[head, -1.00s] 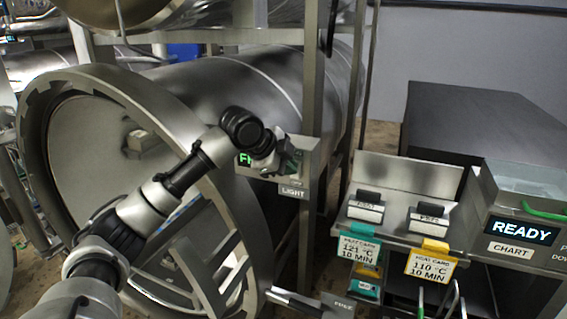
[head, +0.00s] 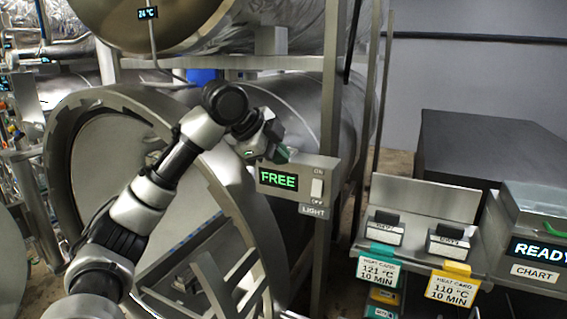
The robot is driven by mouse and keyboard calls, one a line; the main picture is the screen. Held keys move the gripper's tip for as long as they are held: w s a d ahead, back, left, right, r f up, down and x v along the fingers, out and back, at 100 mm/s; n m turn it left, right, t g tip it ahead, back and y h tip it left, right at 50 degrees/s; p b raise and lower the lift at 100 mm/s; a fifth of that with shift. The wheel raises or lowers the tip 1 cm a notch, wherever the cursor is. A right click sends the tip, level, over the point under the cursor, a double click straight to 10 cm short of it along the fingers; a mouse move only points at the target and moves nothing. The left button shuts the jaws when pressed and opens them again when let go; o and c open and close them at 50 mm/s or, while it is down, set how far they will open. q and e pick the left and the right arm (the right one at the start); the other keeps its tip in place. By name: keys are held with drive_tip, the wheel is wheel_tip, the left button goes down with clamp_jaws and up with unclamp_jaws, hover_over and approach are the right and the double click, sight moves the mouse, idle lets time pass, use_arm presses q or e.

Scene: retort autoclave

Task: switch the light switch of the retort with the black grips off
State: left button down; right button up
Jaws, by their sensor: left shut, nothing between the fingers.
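The light switch (head: 317,188) is a pale rocker marked ON above and OFF below. It sits on the right of a grey control box (head: 327,164) with a LIGHT label under it and a green FREE display (head: 278,179) on its left. I cannot tell which way the rocker is tipped. The retort (head: 297,96) is the steel cylinder behind the box, with a large round rim at left. I cannot make out black grips on it. My left gripper (head: 281,154) is shut and empty, at the box's upper left, clear of the switch. My right gripper is out of view.
A steel upright (head: 329,75) stands directly behind the box. At right is a shelf with a 121 °C heat card (head: 378,271), a 110 °C heat card (head: 453,287) and two black-topped blocks. A READY display unit (head: 541,250) is at far right. Another vessel hangs above.

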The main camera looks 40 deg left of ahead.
sight(312, 188)
use_arm(q)
drive_tip(key=w+d+f+p, duration=0.1)
drive_tip(key=w+f, duration=0.2)
drive_tip(key=w+d+f+g+p, duration=0.1)
drive_tip(key=w+f, duration=0.1)
drive_tip(key=f, duration=0.1)
drive_tip(key=w+f+g+p, duration=0.1)
drive_tip(key=w+f, duration=0.2)
drive_tip(key=f, duration=0.1)
drive_tip(key=shift+w+d+f, duration=0.1)
drive_tip(key=shift+w+d, duration=0.2)
drive_tip(key=shift+d, duration=0.1)
drive_tip(key=shift+w+f, duration=0.15)
drive_tip(key=shift+w, duration=0.15)
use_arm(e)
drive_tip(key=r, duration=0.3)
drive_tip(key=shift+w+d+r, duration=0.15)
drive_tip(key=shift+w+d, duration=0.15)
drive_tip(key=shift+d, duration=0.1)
